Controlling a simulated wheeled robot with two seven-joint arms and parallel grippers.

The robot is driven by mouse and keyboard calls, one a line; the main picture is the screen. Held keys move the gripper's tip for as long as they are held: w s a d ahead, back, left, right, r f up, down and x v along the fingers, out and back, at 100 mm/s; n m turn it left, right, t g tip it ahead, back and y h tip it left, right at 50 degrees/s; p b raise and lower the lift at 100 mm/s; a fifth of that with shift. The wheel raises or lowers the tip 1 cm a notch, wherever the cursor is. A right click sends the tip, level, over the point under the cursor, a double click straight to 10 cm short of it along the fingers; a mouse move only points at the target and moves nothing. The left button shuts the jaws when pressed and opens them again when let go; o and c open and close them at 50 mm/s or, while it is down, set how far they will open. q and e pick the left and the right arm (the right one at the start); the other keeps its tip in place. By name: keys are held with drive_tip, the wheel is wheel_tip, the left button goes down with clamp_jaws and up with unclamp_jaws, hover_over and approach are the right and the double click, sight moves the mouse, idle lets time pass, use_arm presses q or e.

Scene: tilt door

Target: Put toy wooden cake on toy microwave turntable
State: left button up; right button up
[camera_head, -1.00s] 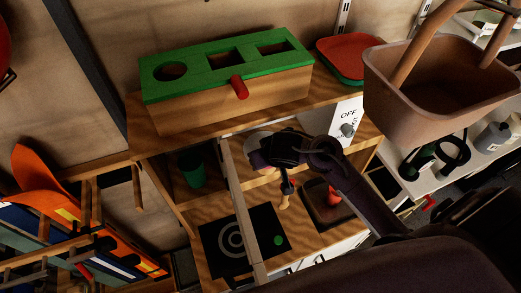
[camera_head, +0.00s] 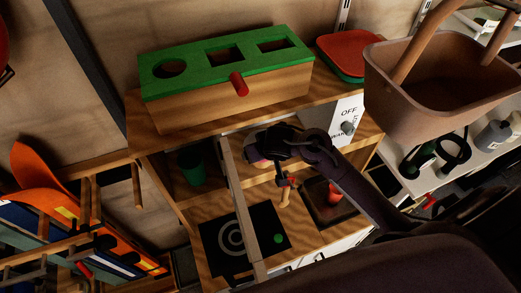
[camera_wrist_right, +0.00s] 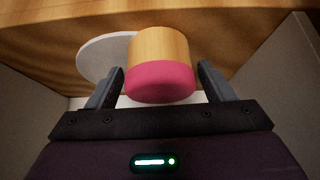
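The toy cake (camera_wrist_right: 160,84), a wooden cylinder with a pink top, is between the fingers of my right gripper (camera_wrist_right: 161,68). Both fingers lie close against its sides, and the grip looks shut on it. The cake stands in front of the right part of the white turntable (camera_wrist_right: 98,58); I cannot tell whether it touches it. In the head view my right gripper (camera_head: 268,157) reaches into the toy microwave under the wooden shelf, beside its white dial panel (camera_head: 347,118). A little of the pink shows there. My left gripper is not in view.
A green-topped wooden box (camera_head: 228,80) stands on the shelf above. Below are a black hob (camera_head: 243,241) and a sink (camera_head: 328,204) with a red object. A green cup (camera_head: 192,168) stands left. A basket (camera_head: 440,85) is at the upper right.

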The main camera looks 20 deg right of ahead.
drive_tip(key=shift+r, duration=0.1)
drive_tip(key=shift+r, duration=0.35)
drive_tip(key=p+v, duration=0.5)
drive_tip(key=v, duration=0.6)
drive_tip(key=shift+s+r, duration=0.25)
drive_tip(key=shift+r, duration=0.1)
